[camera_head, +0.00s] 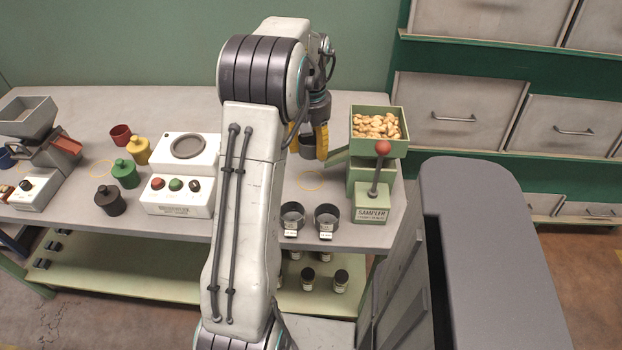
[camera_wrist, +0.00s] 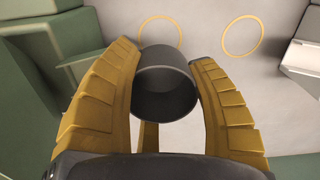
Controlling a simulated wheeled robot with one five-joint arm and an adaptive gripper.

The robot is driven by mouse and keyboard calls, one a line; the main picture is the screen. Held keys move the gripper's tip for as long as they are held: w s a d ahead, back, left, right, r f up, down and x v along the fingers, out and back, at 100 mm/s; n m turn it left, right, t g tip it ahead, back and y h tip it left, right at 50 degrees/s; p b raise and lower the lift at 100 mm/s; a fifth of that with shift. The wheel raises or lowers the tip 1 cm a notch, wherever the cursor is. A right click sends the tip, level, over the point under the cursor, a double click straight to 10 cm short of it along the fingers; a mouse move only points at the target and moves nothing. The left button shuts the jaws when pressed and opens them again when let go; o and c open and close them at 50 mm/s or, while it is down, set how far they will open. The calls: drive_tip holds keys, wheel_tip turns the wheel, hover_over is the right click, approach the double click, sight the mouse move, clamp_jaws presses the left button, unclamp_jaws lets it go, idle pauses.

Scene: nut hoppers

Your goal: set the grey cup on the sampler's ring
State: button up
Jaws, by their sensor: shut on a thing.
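The grey cup (camera_head: 308,147) is a dark, open cylinder between the yellow fingers of my gripper (camera_head: 307,154). In the wrist view the cup (camera_wrist: 165,85) sits between the fingertips, its dark inside showing. My gripper (camera_wrist: 165,78) is shut on it. The sampler (camera_head: 372,214) is a green machine with a red-knobbed lever, to the right of my gripper. A thin yellow ring (camera_head: 310,191) lies on the bench to the left of the sampler, below the held cup. In the wrist view a ring (camera_wrist: 160,17) shows just beyond the cup, partly hidden by it.
The sampler's tray (camera_head: 377,126) holds nuts. Two dark cups (camera_head: 292,216) with labels stand at the bench's front edge. A white button box (camera_head: 178,196) is left of my arm. A second yellow ring (camera_wrist: 243,55) shows in the wrist view. My arm hides the bench's middle.

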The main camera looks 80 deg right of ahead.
drive_tip(key=p, duration=0.2)
hover_over(311, 181)
wheel_tip(311, 181, down, 7)
drive_tip(key=shift+d+r, duration=0.1)
drive_tip(key=shift+f, duration=1.55)
drive_tip(key=shift+f+b, duration=0.2)
drive_tip(key=shift+b, duration=0.2)
drive_tip(key=o, duration=0.9)
drive_tip(key=shift+r, duration=0.1)
drive_tip(key=shift+o, duration=0.2)
drive_tip(key=shift+r, duration=0.15)
